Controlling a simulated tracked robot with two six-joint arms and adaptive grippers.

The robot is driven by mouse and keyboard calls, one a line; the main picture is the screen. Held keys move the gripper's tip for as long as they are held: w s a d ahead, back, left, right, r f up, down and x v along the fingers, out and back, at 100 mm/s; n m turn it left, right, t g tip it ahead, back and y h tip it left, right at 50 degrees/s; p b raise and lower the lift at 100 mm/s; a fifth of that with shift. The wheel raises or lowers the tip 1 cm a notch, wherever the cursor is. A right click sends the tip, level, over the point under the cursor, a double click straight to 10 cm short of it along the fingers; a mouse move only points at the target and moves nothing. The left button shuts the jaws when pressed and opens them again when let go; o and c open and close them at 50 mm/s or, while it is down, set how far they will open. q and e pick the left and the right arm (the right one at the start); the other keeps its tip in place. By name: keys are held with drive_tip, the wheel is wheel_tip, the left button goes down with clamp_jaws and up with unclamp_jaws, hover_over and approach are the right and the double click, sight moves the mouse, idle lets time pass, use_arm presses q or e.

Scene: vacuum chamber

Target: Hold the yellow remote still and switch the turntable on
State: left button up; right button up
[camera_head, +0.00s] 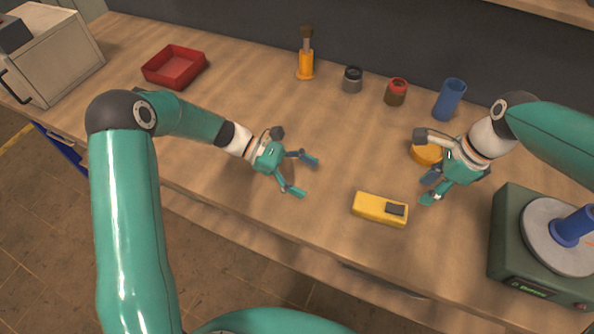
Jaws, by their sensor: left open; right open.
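The yellow remote (375,208) lies flat on the worktop near its front edge, with a dark patch at its right end. My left gripper (306,176) is open and empty, to the left of the remote and apart from it. My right gripper (428,190) is open and empty, to the right of the remote and a little behind it, its fingers pointing left. The turntable (507,240) is a dark green box at the right with a round grey plate on top. A blue spool-like part stands on the plate. A small green display shows on its front.
An orange round object (424,153) sits partly hidden behind my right gripper. A red tray (174,67), a brush with an orange handle (306,62), a grey jar (352,79), a red-topped jar (396,91) and a blue cylinder (449,99) stand farther back. A pale cabinet (62,50) is far left.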

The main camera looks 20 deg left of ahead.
sight(350, 205)
use_arm(q)
drive_tip(key=x, duration=1.3)
drive_tip(key=shift+d+f, duration=0.1)
drive_tip(key=shift+f, duration=0.05)
drive_tip(key=c, duration=1.4)
drive_tip(key=shift+c, duration=0.2)
use_arm(e)
drive_tip(key=shift+c, duration=1.3)
drive_tip(key=shift+s, duration=0.1)
drive_tip(key=c, duration=0.3)
drive_tip(key=shift+s+d+r+m+g+h, duration=0.2)
drive_tip(key=shift+d+m+h, duration=0.15)
drive_tip(key=shift+d+m, duration=0.15)
drive_tip(key=shift+s+d+r+m+g+h, duration=0.1)
drive_tip(key=shift+d+r+m+g+h, duration=0.1)
drive_tip(key=shift+d+m+h, duration=0.3)
clamp_jaws()
drive_tip(key=a+r+n+t+h, duration=0.1)
drive_tip(key=a+r+h, duration=0.1)
drive_tip(key=a+r, duration=0.2)
drive_tip(key=a, duration=0.2)
drive_tip(key=shift+w+a+r+n, duration=0.25)
drive_tip(key=shift+w+a+n, duration=0.05)
drive_tip(key=shift+a+n, duration=0.1)
